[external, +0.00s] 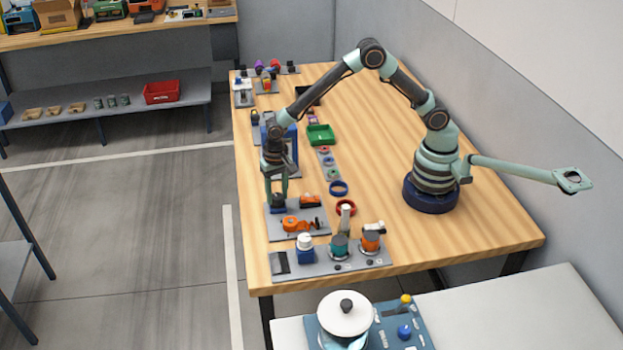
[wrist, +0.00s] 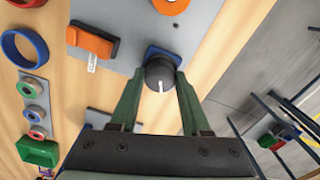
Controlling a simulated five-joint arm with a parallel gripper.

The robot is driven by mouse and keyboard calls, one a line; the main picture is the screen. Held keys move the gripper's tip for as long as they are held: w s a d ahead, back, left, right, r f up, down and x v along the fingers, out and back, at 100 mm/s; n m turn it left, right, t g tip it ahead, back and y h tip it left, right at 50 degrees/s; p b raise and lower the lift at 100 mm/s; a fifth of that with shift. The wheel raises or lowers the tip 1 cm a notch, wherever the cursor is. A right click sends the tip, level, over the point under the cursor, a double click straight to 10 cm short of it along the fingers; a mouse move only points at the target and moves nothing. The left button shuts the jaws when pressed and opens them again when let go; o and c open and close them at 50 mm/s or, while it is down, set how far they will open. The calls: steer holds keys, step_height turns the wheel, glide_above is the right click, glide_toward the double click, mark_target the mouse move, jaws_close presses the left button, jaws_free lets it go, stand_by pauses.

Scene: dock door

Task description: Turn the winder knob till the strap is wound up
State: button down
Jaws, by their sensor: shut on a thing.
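A black round knob (wrist: 160,73) with a white mark sits on a blue base at the edge of a grey plate (wrist: 128,20). My gripper (wrist: 158,82) is shut on this knob, with one green finger on each side of it. In the external view my gripper (external: 277,190) points straight down over the knob at the plate's left side. An orange block (wrist: 92,40) with a small white label lies on the same plate. An orange rounded part (external: 297,223) is also on the plate. I cannot make out the strap clearly.
A second grey plate (external: 345,262) with several knobs stands nearer the front edge. The table's left edge is close. The table's right half is mostly clear.

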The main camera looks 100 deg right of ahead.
mark_target(278, 196)
steer(key=shift+w+d+r+m, duration=0.1)
steer(key=shift+d+m, duration=0.05)
steer(key=shift+m, duration=0.15)
steer(key=shift+c, duration=1.8)
jaws_free()
step_height(278, 196, up, 12)
steer(key=shift+s, duration=0.2)
